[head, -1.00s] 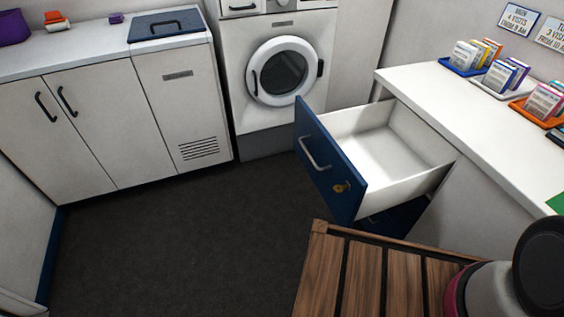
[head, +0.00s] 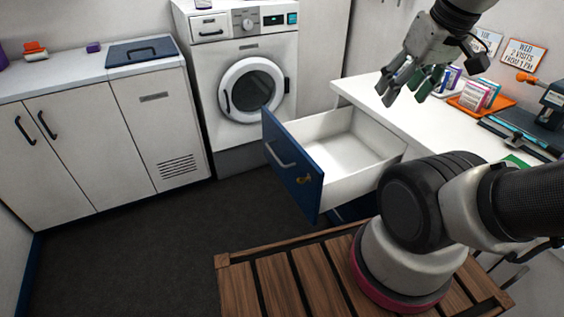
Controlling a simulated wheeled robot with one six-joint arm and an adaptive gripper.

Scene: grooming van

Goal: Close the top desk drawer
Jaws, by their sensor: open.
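The top desk drawer (head: 293,166) is pulled far out of the white desk. It has a blue front with a pale bar handle (head: 279,155) and a brass lock (head: 304,180). Its white inside looks empty. A second blue drawer front (head: 352,209) shows partly below it, mostly hidden by my arm. My gripper (head: 402,92) is open and empty, in the air at the upper right. In the picture it is over the desk top, to the right of and above the drawer, apart from it.
The white desk top (head: 375,100) holds trays of packets, an orange tray (head: 490,103) among them, and dark items at right. A washing machine (head: 245,80) stands behind the drawer. White cabinets (head: 95,140) line the left. The dark floor (head: 150,240) before the drawer is clear.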

